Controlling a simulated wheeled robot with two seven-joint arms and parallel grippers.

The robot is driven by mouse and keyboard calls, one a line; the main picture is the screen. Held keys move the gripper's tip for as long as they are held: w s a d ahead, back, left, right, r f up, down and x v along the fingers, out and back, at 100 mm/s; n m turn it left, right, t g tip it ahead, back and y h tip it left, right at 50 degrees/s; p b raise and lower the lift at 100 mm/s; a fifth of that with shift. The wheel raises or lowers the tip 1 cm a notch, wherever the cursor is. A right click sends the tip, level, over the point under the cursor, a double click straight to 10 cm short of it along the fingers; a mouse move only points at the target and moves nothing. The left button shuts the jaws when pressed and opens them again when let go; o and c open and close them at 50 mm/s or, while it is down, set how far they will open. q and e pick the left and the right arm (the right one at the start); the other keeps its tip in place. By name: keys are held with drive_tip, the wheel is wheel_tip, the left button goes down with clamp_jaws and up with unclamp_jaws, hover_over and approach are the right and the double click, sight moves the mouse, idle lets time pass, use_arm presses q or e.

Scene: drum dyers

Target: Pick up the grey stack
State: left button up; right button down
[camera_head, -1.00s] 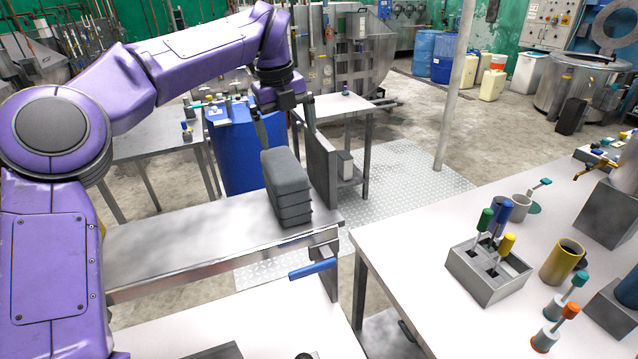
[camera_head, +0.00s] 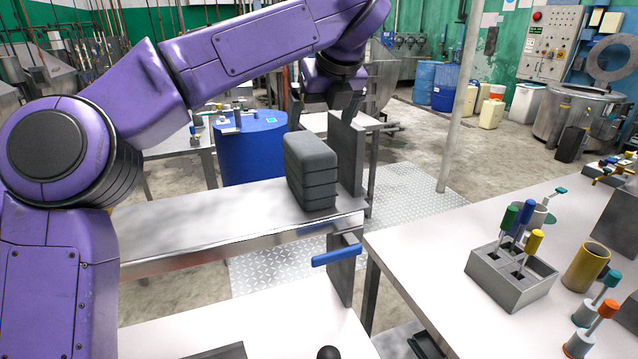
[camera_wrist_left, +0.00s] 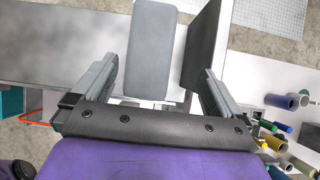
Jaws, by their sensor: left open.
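The grey stack (camera_head: 312,172), several dark grey slabs piled up, stands upright on a metal bench (camera_head: 215,215) in the middle of the head view. In the left wrist view the top of the stack (camera_wrist_left: 153,50) lies ahead of and between the open fingers of my left gripper (camera_wrist_left: 158,85). In the head view my left gripper (camera_head: 325,100) is above and behind the stack, apart from it and partly hidden by the stack and the upright plate. My right gripper is not in view.
A dark upright plate (camera_head: 346,150) stands close to the right of the stack; it also shows in the left wrist view (camera_wrist_left: 201,45). A blue drum (camera_head: 250,150) is behind the bench. A white table (camera_head: 430,260) at right holds a grey tool holder (camera_head: 510,278).

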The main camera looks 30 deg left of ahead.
sight(308, 141)
use_arm(q)
drive_tip(key=a+f, duration=0.1)
drive_tip(key=s+a+f, duration=0.1)
drive_tip(key=a, duration=0.1)
drive_tip(key=shift+a, duration=0.1)
drive_tip(key=w+f, duration=0.1)
drive_tip(key=w+f+p, duration=0.1)
drive_tip(key=f, duration=0.1)
drive_tip(key=shift+w+a+f+p, duration=0.1)
drive_tip(key=shift+w+f+p, duration=0.1)
drive_tip(key=shift+w+p, duration=0.15)
drive_tip(key=x, duration=0.2)
drive_tip(key=shift+s+a+f+p, duration=0.1)
drive_tip(key=shift+f+p, duration=0.2)
drive_tip(key=shift+p, duration=0.05)
drive_tip(key=shift+s+a+f, duration=0.1)
drive_tip(key=shift+a+f, duration=0.2)
drive_tip(key=shift+a, duration=0.15)
drive_tip(key=shift+d, duration=0.2)
drive_tip(key=c, duration=0.4)
drive_tip(key=shift+d, duration=0.1)
drive_tip(key=c, duration=0.5)
drive_tip(key=shift+c, duration=1.4)
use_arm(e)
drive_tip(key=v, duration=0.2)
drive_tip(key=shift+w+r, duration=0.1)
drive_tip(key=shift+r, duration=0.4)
